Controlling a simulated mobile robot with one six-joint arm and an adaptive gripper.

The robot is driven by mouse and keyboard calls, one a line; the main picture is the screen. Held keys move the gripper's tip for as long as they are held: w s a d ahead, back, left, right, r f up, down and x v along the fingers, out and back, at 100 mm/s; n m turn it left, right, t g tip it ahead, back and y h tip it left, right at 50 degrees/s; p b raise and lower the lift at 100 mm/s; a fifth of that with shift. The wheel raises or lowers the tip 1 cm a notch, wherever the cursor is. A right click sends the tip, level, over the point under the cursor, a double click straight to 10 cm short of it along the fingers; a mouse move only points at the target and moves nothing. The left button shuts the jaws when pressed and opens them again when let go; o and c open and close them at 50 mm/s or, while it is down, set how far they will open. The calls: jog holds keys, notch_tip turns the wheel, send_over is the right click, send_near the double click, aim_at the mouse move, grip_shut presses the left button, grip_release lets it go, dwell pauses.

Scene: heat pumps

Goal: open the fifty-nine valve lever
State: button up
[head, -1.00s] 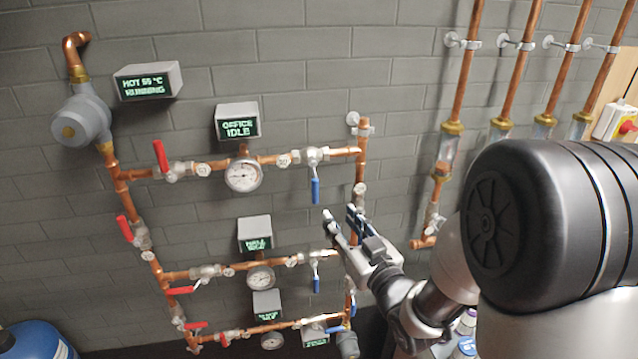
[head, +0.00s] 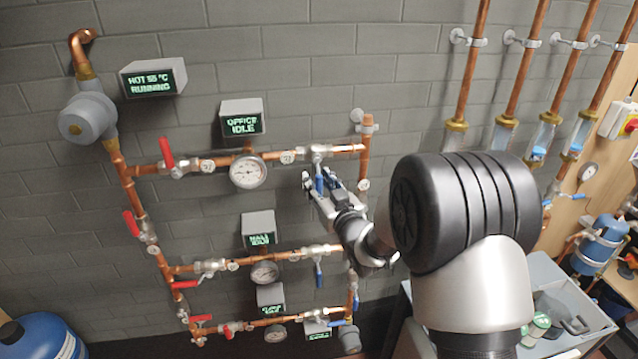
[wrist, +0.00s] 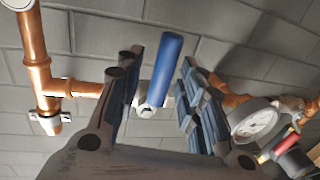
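A blue valve lever (head: 319,184) hangs down from the valve at the right end of the upper copper pipe (head: 340,150). A round tag (head: 287,157) sits just left of this valve; I cannot read its number surely. My gripper (head: 325,186) is at this lever. In the wrist view the blue lever (wrist: 167,72) stands between my open fingers (wrist: 158,88), with a gap on each side. The valve body (wrist: 150,104) shows behind the fingers; its middle is partly hidden.
A gauge (head: 248,171) and a red lever (head: 166,152) are farther left on the same pipe. A lower blue lever (head: 318,275) hangs below. A vertical copper pipe (head: 364,150) stands close right of the gripper. A grey bin (head: 570,290) is at lower right.

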jog(key=shift+c, duration=0.2)
grip_shut()
dwell(0.6)
